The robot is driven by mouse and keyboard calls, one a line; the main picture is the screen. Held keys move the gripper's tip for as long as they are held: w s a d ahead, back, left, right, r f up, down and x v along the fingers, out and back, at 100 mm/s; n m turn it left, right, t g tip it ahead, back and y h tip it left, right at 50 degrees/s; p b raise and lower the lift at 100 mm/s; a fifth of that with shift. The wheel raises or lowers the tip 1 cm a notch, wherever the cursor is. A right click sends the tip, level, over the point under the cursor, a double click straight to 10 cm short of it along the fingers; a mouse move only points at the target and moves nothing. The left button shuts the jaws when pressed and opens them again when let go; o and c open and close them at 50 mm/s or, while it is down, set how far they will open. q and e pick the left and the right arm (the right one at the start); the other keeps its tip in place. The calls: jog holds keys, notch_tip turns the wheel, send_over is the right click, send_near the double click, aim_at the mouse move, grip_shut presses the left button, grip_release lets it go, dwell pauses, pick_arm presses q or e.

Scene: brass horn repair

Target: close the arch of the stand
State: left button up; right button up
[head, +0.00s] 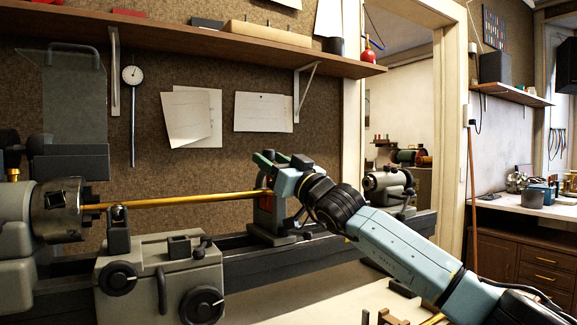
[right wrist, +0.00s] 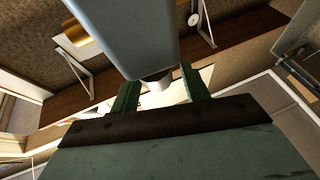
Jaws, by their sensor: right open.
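The stand (head: 265,205), with a red part on a dark foot, is on the lathe bed near the free end of a brass rod (head: 190,200). My right gripper (head: 265,158) is at the stand's top and hides much of it. In the right wrist view, the green fingers of my right gripper (right wrist: 160,88) are apart. A large grey block (right wrist: 125,35), perhaps the stand's arch, fills the space ahead, with a pale knob (right wrist: 157,84) between the fingers. I cannot tell whether they touch it. The arch's position is unclear in the head view. My left gripper is not in view.
The rod runs from the lathe chuck (head: 62,210) at the left, above the carriage (head: 160,275). A grey tailstock (head: 390,187) is right of the stand, behind my right arm. A shelf (head: 200,37) hangs on the wall above.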

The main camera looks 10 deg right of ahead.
jog(key=shift+s+d+f, duration=0.2)
jog(key=s+d, duration=0.8)
jog(key=s, duration=0.3)
jog(key=shift+d+f, duration=0.3)
jog(key=shift+f, duration=0.15)
